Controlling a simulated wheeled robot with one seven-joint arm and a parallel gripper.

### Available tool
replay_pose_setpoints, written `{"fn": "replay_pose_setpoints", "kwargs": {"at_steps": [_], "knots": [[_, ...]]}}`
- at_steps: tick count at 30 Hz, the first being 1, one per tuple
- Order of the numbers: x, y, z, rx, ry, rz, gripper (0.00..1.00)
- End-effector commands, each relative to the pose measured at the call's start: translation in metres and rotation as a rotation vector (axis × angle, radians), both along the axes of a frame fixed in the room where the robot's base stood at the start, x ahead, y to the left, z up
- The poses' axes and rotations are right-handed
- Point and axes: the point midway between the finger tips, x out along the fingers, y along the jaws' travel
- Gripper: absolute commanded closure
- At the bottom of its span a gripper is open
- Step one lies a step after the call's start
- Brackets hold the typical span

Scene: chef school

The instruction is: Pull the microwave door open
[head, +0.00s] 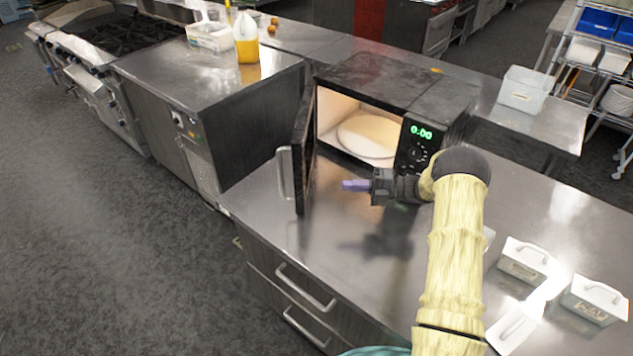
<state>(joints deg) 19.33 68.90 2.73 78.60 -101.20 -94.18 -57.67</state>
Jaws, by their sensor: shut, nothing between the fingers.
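The black microwave (385,85) stands on the steel counter with its lit inside and round pale turntable showing. Its display reads 0:00 in green. The microwave door (304,150) is swung wide open on the left and points toward the front of the counter. Its door handle (284,174) is on the door's left-hand outer side. My gripper (347,185) is in front of the microwave opening, to the right of the door, with its purple fingertips pointing left. It is shut and empty, and a gap shows between it and the door.
Lidded steel containers (527,259) stand on the counter at the right. A clear plastic bin (524,90) sits behind the microwave to the right. A steel cabinet (210,80) stands left of the door. Grey floor (120,250) is clear at the left.

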Motion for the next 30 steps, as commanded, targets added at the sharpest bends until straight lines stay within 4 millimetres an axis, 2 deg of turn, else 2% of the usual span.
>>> {"fn": "replay_pose_setpoints", "kwargs": {"at_steps": [9, 14, 27, 30], "knots": [[0.000, 0.001, 0.001, 0.000, 0.000, 0.000, 1.00], [0.002, 0.012, 0.003, 0.000, 0.000, 0.000, 1.00], [0.009, 0.082, 0.004, 0.000, 0.002, 0.001, 1.00], [0.011, 0.093, 0.003, 0.000, 0.002, -0.001, 1.00]]}}
